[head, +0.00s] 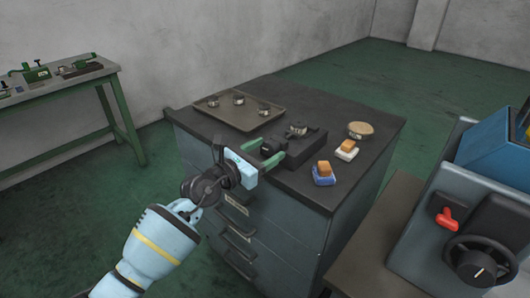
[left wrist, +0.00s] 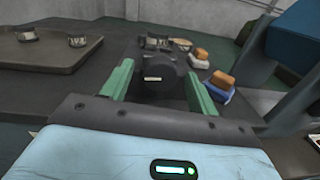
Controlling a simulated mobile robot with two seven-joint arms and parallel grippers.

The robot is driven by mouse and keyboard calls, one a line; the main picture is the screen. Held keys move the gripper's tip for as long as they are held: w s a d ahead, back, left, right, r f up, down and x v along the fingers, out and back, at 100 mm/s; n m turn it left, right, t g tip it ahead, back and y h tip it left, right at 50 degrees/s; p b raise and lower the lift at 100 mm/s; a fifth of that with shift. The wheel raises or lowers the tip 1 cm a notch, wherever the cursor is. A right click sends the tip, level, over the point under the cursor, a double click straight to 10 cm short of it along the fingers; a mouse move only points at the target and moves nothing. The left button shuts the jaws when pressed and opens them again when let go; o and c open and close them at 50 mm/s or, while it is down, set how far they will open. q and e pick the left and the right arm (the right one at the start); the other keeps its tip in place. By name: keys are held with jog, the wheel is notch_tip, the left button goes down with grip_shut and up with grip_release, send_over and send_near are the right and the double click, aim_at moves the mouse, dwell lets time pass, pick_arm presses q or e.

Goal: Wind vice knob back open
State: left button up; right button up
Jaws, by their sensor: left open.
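The small black vice (head: 312,143) stands on the dark cabinet top with a round metal part (head: 298,129) on it. Its dark round knob (left wrist: 154,78), with a pale label or mark, faces my wrist in the left wrist view. My left gripper (head: 275,147) is open, its green fingers pointing at the front of the vice. In the left wrist view the fingers (left wrist: 155,88) stand either side of the knob with gaps on both sides. I cannot tell how deep the knob sits between them. My right gripper is not in view.
A tray (head: 222,118) with several metal parts lies at the back left of the cabinet (head: 310,190). Two brushes or blocks with orange tops (head: 323,168) (head: 347,146) and a round tan-topped container (head: 360,129) stand right. A machine with a red switch (head: 446,217) is at the right front.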

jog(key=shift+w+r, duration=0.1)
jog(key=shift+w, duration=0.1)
pick_arm(q)
jog(key=c, duration=1)
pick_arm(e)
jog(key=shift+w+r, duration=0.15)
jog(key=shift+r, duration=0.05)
pick_arm(q)
jog(key=n+p, duration=0.2)
jog(key=n, duration=0.2)
jog(key=shift+r, duration=0.2)
jog(key=n+p, duration=0.1)
jog(key=n, duration=0.1)
jog(key=shift+n, duration=0.4)
jog(key=n+p, duration=0.2)
jog(key=n, duration=0.2)
jog(key=shift+f+n+t, duration=0.15)
jog(key=shift+n+t, duration=0.25)
jog(key=shift+f+n+p, duration=0.15)
jog(key=shift+n+p, duration=0.5)
jog(key=shift+n, duration=1.75)
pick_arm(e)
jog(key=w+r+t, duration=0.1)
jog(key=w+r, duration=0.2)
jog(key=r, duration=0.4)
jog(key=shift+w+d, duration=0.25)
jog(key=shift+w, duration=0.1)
